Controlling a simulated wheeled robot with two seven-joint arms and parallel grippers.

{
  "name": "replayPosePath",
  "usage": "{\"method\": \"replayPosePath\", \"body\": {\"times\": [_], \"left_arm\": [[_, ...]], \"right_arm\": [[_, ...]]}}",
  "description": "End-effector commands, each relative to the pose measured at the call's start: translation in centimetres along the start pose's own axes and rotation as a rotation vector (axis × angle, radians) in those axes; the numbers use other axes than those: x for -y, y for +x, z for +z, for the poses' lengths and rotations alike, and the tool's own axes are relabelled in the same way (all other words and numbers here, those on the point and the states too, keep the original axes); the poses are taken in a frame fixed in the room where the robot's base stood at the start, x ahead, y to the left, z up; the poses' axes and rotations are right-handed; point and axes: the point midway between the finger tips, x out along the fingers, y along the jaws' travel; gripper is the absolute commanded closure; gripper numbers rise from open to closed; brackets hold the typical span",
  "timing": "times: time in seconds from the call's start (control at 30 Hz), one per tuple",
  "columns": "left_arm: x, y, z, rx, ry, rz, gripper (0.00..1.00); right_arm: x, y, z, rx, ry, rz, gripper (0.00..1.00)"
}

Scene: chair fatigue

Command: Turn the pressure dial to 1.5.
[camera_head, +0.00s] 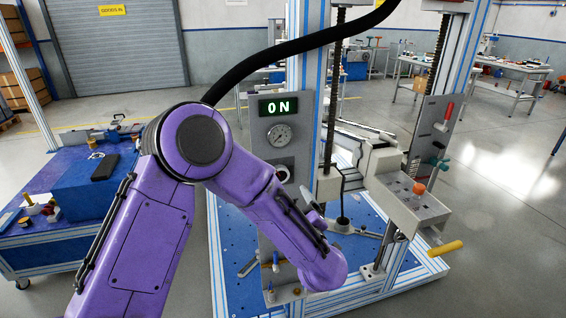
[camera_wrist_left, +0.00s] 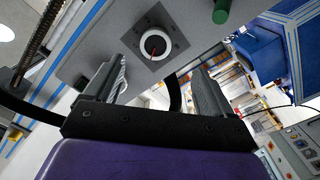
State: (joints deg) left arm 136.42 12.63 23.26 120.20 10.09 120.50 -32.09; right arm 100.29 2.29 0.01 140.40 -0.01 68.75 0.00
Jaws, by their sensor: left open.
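The pressure dial (camera_wrist_left: 155,44) is a round white knob with a red pointer on a dark square plate, set in a grey panel. In the head view, what appears to be this dial (camera_head: 283,173) shows partly beside my purple left arm, below a gauge (camera_head: 281,135). In the left wrist view, my left gripper (camera_wrist_left: 160,70) is open, its two fingers apart on either side below the dial. Nothing is between them, and I cannot tell whether they touch the panel. In the head view my left forearm hides this gripper. My right gripper is not in view.
A black cable arches overhead. The machine's white arm (camera_head: 412,198) with an orange knob and yellow handle (camera_head: 445,248) stands right of the panel. A blue workbench (camera_head: 52,232) stands at left. A green knob (camera_wrist_left: 222,11) is near the dial.

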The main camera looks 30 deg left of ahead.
Motion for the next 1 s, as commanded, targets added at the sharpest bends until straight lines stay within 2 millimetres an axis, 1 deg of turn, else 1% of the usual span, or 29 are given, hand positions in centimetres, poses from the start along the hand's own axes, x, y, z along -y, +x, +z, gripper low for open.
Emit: {"method": "replayPosePath", "body": {"times": [0.03,0.17,0.4,0.5,0.6,0.67,0.9,0.93,0.97,1.0], "left_arm": [[-0.8,0.2,-0.9,-0.018,-0.018,-0.008,0.16],[-0.9,1.9,-1.1,-0.025,-0.025,-0.014,0.16],[-0.8,7.4,-1.2,-0.024,-0.023,-0.013,0.16],[-0.8,9.0,-1.2,-0.023,-0.023,-0.011,0.16],[-0.8,10.1,-1.1,-0.021,-0.021,-0.009,0.16],[-0.7,10.4,-1.0,-0.022,-0.021,-0.008,0.16],[-0.7,10.6,-0.9,-0.021,-0.021,-0.006,0.16],[-0.7,10.5,-0.9,-0.021,-0.021,-0.006,0.22],[-0.7,10.5,-0.9,-0.021,-0.021,-0.006,0.32],[-0.7,10.5,-0.9,-0.021,-0.021,-0.006,0.45]], "right_arm": [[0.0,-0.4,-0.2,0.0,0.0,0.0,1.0],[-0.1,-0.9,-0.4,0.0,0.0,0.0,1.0],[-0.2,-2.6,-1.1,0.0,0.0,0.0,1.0],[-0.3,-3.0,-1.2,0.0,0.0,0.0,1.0],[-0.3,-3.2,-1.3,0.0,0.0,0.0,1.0],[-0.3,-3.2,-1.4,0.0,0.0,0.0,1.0],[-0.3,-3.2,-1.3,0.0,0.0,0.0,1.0],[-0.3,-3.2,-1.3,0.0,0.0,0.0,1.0],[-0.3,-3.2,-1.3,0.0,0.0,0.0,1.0],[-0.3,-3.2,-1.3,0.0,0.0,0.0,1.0]]}}
